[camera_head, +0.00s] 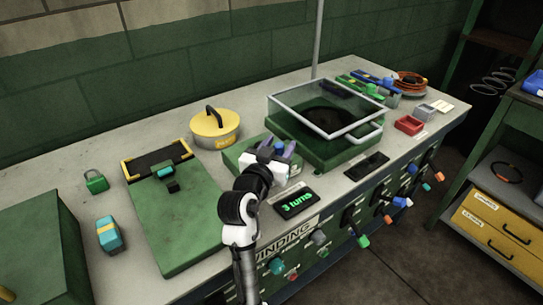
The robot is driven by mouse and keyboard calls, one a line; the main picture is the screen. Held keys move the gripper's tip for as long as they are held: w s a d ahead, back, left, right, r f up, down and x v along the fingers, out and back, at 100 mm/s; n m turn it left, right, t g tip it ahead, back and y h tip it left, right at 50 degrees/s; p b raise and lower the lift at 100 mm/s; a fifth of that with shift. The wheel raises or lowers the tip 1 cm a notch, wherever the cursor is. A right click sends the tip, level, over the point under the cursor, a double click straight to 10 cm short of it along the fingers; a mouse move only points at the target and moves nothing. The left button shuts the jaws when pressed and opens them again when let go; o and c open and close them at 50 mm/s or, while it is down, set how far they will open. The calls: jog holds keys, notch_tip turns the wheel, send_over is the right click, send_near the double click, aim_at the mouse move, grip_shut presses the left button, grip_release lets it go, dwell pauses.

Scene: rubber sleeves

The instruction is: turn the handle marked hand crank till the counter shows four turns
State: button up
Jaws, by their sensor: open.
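The counter (297,202) is a small black display on the bench front, reading "3 turns" in green. My gripper (279,147) is open, its purple-grey fingers over the right part of a low green box (236,153) behind the counter. The gripper and wrist cover part of that box. I cannot make out a crank handle there or read a hand crank label, and I cannot tell whether the fingers touch anything.
A glass-lidded green box (287,128) stands right of my gripper. A yellow lidded pot (215,128) stands behind left. A green board (180,218) lies left. Several coloured knobs line the bench front (318,237). A red tray (409,125) sits right.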

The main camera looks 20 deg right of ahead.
jog(key=p+v, duration=0.4)
jog(key=v, duration=0.9)
jog(key=shift+s, duration=0.2)
jog(key=shift+a, duration=0.15)
jog(key=shift+c, duration=0.5)
